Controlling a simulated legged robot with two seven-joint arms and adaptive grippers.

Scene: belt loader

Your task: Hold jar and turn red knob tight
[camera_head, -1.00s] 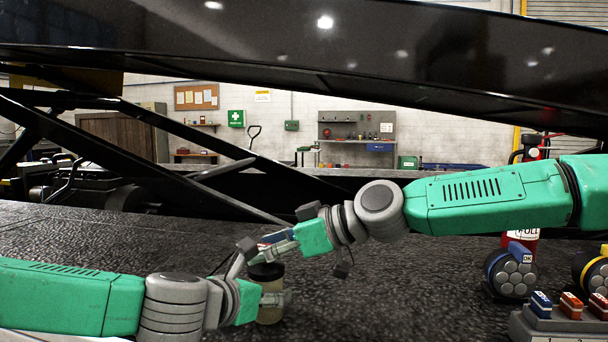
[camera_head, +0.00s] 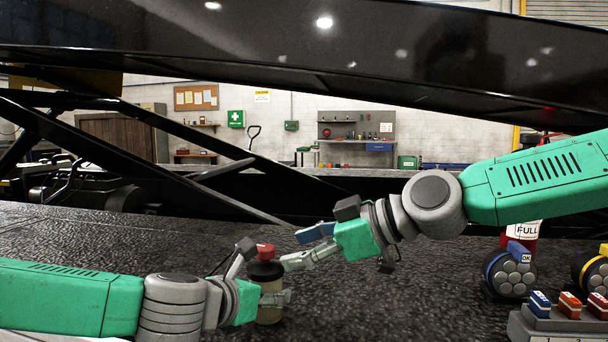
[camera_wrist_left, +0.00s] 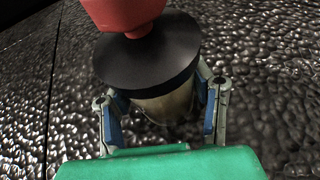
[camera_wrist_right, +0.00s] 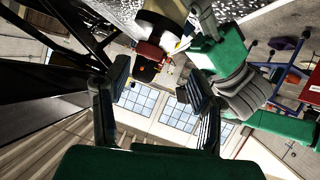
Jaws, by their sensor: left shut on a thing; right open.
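The jar (camera_head: 270,312) stands on the dark textured deck, with a black lid (camera_head: 265,270) and a red knob (camera_head: 265,251) on top. In the left wrist view the red knob (camera_wrist_left: 122,14) sits above the wide black lid (camera_wrist_left: 147,50), and the jar body (camera_wrist_left: 165,105) is between the fingers. My left gripper (camera_head: 275,299) is shut on the jar from the side. My right gripper (camera_head: 308,248) is open and empty, to the right of the knob and apart from it. In the right wrist view the knob (camera_wrist_right: 150,52) shows beyond the open fingers (camera_wrist_right: 150,90).
At the right, round blue and yellow-rimmed bundles (camera_head: 511,274) stand on the deck beside a grey holder (camera_head: 560,325) with blue and red blocks. A "FULL" tag (camera_head: 526,231) is behind them. Dark beams (camera_head: 200,170) cross at the back left.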

